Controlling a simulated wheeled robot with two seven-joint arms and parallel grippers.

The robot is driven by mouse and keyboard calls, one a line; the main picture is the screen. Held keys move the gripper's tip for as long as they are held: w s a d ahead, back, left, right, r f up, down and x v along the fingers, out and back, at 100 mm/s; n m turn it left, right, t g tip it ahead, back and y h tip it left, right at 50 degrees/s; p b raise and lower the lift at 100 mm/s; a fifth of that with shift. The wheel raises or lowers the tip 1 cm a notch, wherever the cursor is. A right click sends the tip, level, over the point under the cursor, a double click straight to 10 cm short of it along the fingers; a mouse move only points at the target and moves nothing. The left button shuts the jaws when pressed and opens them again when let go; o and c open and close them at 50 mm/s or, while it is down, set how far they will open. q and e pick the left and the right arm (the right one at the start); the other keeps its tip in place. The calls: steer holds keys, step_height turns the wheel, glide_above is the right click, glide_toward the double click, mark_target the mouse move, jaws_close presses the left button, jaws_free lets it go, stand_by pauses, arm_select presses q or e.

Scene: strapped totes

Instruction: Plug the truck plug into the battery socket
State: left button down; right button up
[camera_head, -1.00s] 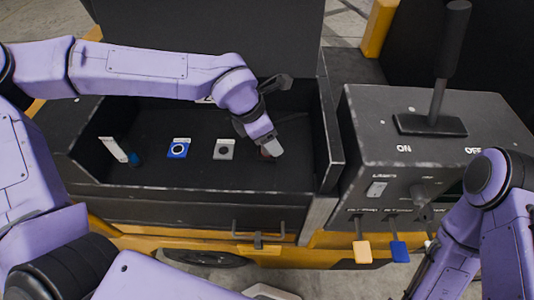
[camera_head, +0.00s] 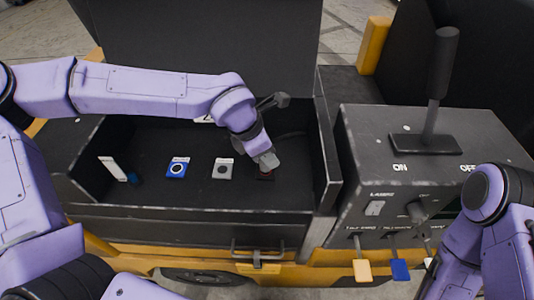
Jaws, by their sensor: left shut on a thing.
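My left gripper (camera_head: 265,162) reaches down into the open black battery box (camera_head: 95,210). It is shut on a small dark-and-reddish thing (camera_head: 267,173), probably the truck plug, mostly hidden by the fingers. That thing is at the box floor, right of the blue square socket (camera_head: 177,168) and the grey square socket (camera_head: 223,169), each with a round dark centre. I cannot tell whether it touches or sits in a socket there. My right arm shows at the right edge; its gripper is out of the picture.
The raised lid (camera_head: 210,45) stands behind. A control panel (camera_head: 385,180) with a black lever (camera_head: 437,80) and yellow and blue tags is on the right.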

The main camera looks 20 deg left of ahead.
arm_select(q)
steer(key=r+p, duration=0.2)
steer(key=s+r+p, duration=0.1)
steer(key=r, duration=0.1)
steer(key=shift+r+p, duration=0.35)
arm_select(e)
step_height(320, 180, up, 9)
steer(key=p, duration=0.4)
arm_select(q)
steer(key=s+a+r+b, duration=0.2)
steer(key=s+r+b, duration=0.5)
steer(key=s, duration=0.6)
steer(key=shift+a+r, duration=0.2)
steer(key=shift+r, duration=0.05)
arm_select(e)
step_height(320, 180, down, 7)
steer(key=shift+f, duration=0.2)
